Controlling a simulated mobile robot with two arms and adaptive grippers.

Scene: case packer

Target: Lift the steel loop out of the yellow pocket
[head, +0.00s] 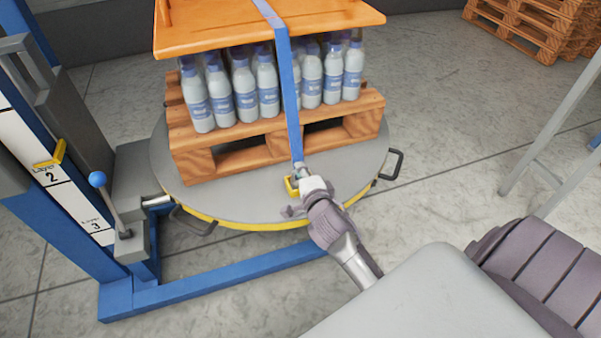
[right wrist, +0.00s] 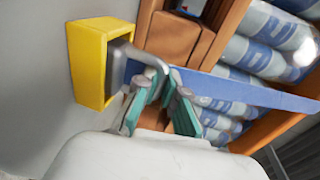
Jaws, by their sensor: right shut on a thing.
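The steel loop (right wrist: 143,60) is a bent grey bar at the end of a blue strap (head: 291,95). My right gripper (head: 303,180) is shut on the loop beside the pocket. In the right wrist view its green-padded fingers (right wrist: 157,101) close around the bar. The loop's far end reaches to the pocket's opening; how deep it sits is hard to see. My left gripper is not in view.
A wooden pallet (head: 240,159) with several bottles (head: 245,87) under an orange board (head: 220,34) stands on the turntable. A blue lift column (head: 62,225) with a lever (head: 112,200) stands at left. Turntable handles (head: 390,166) stick out at the rim.

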